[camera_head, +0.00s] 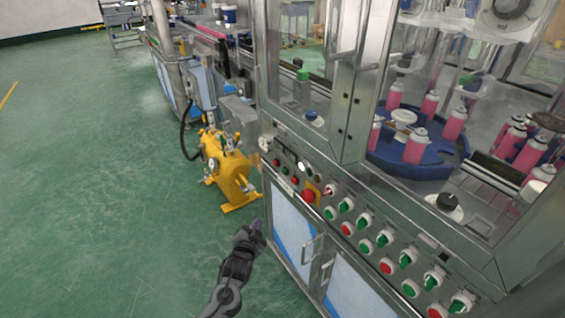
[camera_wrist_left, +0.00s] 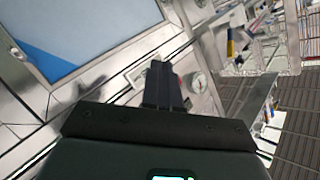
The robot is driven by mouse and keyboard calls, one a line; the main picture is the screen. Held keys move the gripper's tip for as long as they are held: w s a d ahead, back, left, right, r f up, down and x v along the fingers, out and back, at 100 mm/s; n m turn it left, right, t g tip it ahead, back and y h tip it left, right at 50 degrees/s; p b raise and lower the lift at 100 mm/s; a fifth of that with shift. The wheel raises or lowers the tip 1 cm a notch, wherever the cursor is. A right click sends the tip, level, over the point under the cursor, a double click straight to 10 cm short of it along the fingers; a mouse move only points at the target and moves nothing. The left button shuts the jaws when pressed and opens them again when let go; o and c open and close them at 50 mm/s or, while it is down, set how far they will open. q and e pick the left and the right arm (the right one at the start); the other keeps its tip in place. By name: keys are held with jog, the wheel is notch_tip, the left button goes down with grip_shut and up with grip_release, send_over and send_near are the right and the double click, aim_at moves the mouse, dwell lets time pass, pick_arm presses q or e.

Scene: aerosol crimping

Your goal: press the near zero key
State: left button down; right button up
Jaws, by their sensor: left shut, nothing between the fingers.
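The machine's control panel (camera_head: 352,207) slopes along the front of the cabinet, with rows of red and green buttons and switches. I cannot make out which of them is the near zero key; no labels are readable. My left gripper (camera_head: 254,228) is low in front of the cabinet, left of and below the panel, apart from the buttons. In the left wrist view its fingers (camera_wrist_left: 160,85) are together and empty, with a round gauge (camera_wrist_left: 197,83) and part of a red knob behind them. My right gripper is not in view.
A yellow pump unit (camera_head: 230,172) stands on the green floor left of the cabinet. A door handle (camera_head: 313,262) sticks out from the cabinet front. Pink cans (camera_head: 415,146) stand on a blue turntable behind glass. The floor at left is clear.

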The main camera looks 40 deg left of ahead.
aim_at(294, 181)
pick_arm(q)
jog(key=w+r+t+p, duration=0.1)
jog(key=w+r+p, duration=0.2)
jog(key=r, duration=0.6)
jog(key=shift+w+r+n, duration=0.25)
jog(key=shift+r+n, duration=0.05)
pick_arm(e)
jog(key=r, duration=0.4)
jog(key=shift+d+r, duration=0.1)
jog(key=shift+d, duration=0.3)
pick_arm(q)
jog(key=shift+w, duration=0.1)
jog(key=w+d+b, duration=0.3)
jog(key=w+b, duration=0.2)
jog(key=w, duration=0.3)
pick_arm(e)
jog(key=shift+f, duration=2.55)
pick_arm(q)
jog(key=shift+a, duration=0.1)
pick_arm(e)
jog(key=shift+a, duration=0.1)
